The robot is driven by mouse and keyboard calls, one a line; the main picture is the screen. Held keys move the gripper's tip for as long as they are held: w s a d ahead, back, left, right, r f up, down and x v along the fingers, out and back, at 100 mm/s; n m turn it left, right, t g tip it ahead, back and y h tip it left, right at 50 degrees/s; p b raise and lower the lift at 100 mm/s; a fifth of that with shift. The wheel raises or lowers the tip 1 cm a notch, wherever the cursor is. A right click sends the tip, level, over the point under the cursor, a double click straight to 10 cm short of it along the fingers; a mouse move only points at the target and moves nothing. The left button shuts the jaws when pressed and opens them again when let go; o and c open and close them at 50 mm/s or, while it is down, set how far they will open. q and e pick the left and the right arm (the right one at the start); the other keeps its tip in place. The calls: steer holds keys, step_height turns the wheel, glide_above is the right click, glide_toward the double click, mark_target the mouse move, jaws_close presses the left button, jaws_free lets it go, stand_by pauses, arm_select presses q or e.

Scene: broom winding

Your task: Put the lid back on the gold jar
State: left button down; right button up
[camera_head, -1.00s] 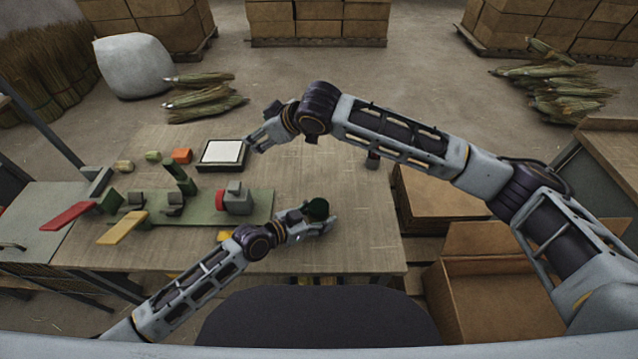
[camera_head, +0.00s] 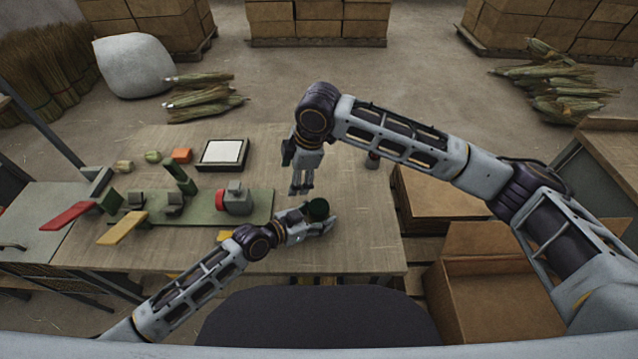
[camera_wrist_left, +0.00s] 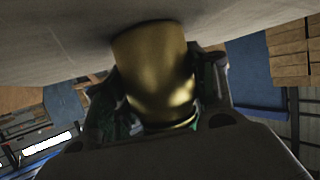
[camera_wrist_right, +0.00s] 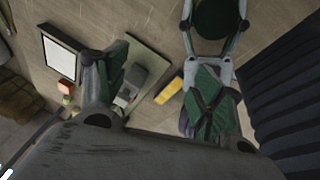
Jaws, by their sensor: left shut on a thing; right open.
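The gold jar (camera_wrist_left: 155,70) is gripped between the fingers of my left gripper (camera_head: 322,220), low over the front right of the table. In the head view only its round dark green top (camera_head: 318,208) shows. I cannot tell whether this is the lid or the open mouth; no separate lid can be made out. My right gripper (camera_head: 301,188) is open and empty, pointing down just behind and left of the jar. In the right wrist view the dark round top (camera_wrist_right: 216,17) lies at the upper edge, beyond the right finger.
A green board (camera_head: 258,207) with a grey and red clamp-like device (camera_head: 236,199) lies left of the jar. A white-topped tray (camera_head: 222,154) is behind it. A small dark and red object (camera_head: 373,160) stands at the back right.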

mark_target(319, 206)
steer(key=d+n+h, duration=0.1)
steer(key=n, duration=0.1)
steer(key=s+d+n, duration=0.1)
steer(key=d, duration=0.1)
steer(key=s+d+f+n+g+h, duration=0.1)
steer(key=d+n, duration=0.1)
steer(key=shift+n+h, duration=0.3)
steer(key=shift+s+d+n+h, duration=0.15)
steer(key=shift+d+n, duration=0.1)
steer(key=shift+n, duration=0.35)
steer(key=shift+s+d+n+h, duration=0.1)
steer(key=shift+d+n+h, duration=0.1)
steer(key=shift+n, duration=1.5)
steer(key=shift+f, duration=0.1)
steer(key=shift+f, duration=3.9)
